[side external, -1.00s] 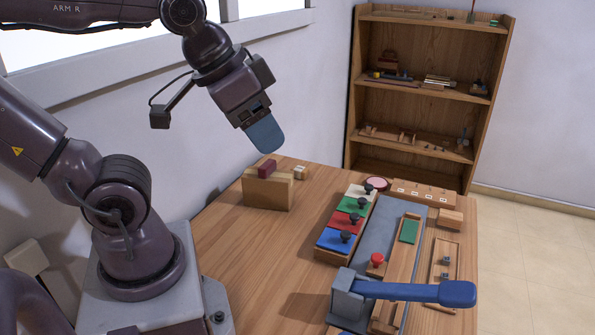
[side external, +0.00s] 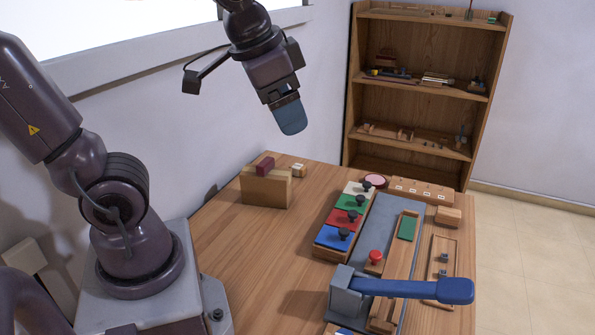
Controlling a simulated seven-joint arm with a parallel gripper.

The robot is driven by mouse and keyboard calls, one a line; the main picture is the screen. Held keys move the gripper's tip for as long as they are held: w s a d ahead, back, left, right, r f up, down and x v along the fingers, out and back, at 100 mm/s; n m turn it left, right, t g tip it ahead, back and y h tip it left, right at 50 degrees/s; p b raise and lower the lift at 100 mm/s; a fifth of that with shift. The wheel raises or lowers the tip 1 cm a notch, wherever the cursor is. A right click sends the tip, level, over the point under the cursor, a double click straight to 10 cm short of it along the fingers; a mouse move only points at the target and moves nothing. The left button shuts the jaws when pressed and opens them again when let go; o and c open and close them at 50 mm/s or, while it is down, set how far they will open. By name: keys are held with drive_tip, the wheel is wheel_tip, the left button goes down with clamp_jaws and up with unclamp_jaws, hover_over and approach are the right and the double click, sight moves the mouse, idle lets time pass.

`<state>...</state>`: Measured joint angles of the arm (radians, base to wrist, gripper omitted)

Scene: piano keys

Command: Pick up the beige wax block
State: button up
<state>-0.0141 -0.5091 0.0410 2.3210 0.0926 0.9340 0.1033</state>
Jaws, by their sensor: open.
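A small pale beige block (side external: 299,169) lies at the back left of the table, just behind a tan wooden box. It is the likeliest beige wax block, but it is too small to be sure. A dark maroon block (side external: 265,166) stands on top of the tan wooden box (side external: 266,190). My gripper (side external: 291,126) hangs in the air above the back of the table, its blue-grey fingers pointing down. It appears above the pale block in this view and is apart from everything. The fingers overlap from this side, so the gap between them is hidden. Nothing shows held.
A rack of white, green, red and blue blocks with black knobs (side external: 340,222) stands mid-table. A grey clamp with a blue lever (side external: 412,290) is at the front. A long wooden piece with holes (side external: 421,190) lies at the back right. The table's left front (side external: 250,255) is clear.

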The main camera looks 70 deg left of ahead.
drive_tip(key=w+a+f+m+g+y, duration=0.2)
drive_tip(key=w+a+f+g+y, duration=0.15)
drive_tip(key=w+a, duration=0.5)
drive_tip(key=w+a+f+m+g+y, duration=0.25)
drive_tip(key=w+a+f, duration=0.25)
drive_tip(key=w+a, duration=0.3)
drive_tip(key=w+a+f+m+g+y, duration=0.1)
drive_tip(key=w+a+f+m+y, duration=0.1)
drive_tip(key=f, duration=0.5)
drive_tip(key=w+a+f+m+g+y, duration=0.1)
drive_tip(key=w+a+f+m+y, duration=0.1)
drive_tip(key=a+f, duration=0.3)
drive_tip(key=w+a+f+m+g+y, duration=0.1)
drive_tip(key=a+f+m, duration=0.3)
drive_tip(key=f, duration=0.5)
drive_tip(key=shift+w+a+f+y, duration=0.1)
drive_tip(key=shift+w+f+y, duration=0.15)
drive_tip(key=shift+w+y, duration=0.25)
drive_tip(key=shift+a+f+m, duration=0.2)
drive_tip(key=shift+f+m, duration=0.05)
approach(299, 166)
drive_tip(key=x, duration=0.3)
drive_tip(key=shift+w+a+f, duration=0.1)
drive_tip(key=shift+w+a, duration=0.15)
drive_tip(key=shift+s+x, duration=0.15)
drive_tip(key=shift+x, duration=1.2)
drive_tip(key=shift+s+x, duration=0.15)
drive_tip(key=shift+x, duration=1.2)
drive_tip(key=shift+d, duration=0.1)
drive_tip(key=shift+c, duration=0.4)
